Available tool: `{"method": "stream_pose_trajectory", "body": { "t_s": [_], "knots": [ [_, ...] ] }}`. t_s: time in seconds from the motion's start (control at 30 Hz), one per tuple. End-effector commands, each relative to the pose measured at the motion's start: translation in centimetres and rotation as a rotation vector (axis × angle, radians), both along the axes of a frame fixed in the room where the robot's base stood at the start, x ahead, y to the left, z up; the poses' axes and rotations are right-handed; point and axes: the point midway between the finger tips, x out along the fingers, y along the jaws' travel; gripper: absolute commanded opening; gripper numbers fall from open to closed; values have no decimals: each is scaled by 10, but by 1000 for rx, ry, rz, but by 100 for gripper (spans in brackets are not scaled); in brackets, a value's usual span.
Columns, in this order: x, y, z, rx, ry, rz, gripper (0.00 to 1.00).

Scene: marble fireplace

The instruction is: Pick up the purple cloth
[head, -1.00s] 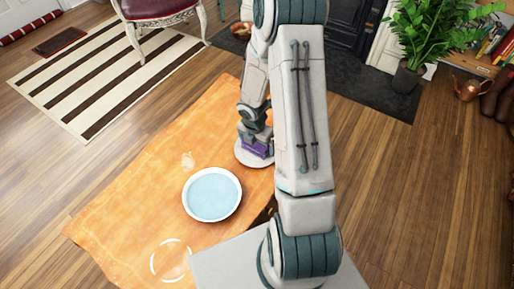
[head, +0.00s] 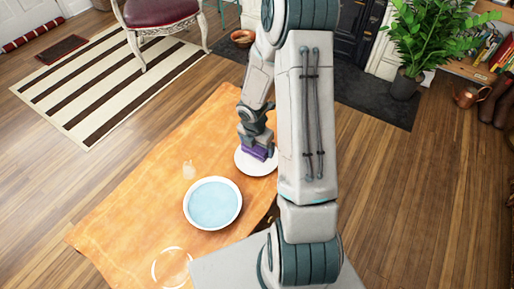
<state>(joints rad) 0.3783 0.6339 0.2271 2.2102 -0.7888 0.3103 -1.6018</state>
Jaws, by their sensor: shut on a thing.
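The purple cloth (head: 256,153) is at the white plate (head: 250,166) on the orange table, and my arm partly hides both. My gripper (head: 254,146) points down at the cloth and is shut on it. The cloth looks folded or bunched. I cannot tell whether it touches the plate or is a little above it.
A white bowl with a light blue inside (head: 212,203) stands on the orange table (head: 135,213) near the plate. A striped rug, a chair and a potted plant (head: 408,45) stand beyond.

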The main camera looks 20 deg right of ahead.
Motion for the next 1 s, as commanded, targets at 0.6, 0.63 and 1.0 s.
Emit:
{"method": "stream_pose_trajectory", "body": {
  "t_s": [0.6, 0.63, 1.0],
  "knots": [
    [-38, -98, 70, 0, 1, -3, 65],
    [-39, -100, 71, 0, 1, -3, 65],
    [-42, -109, 75, -1, 1, 0, 65]
  ]
}}
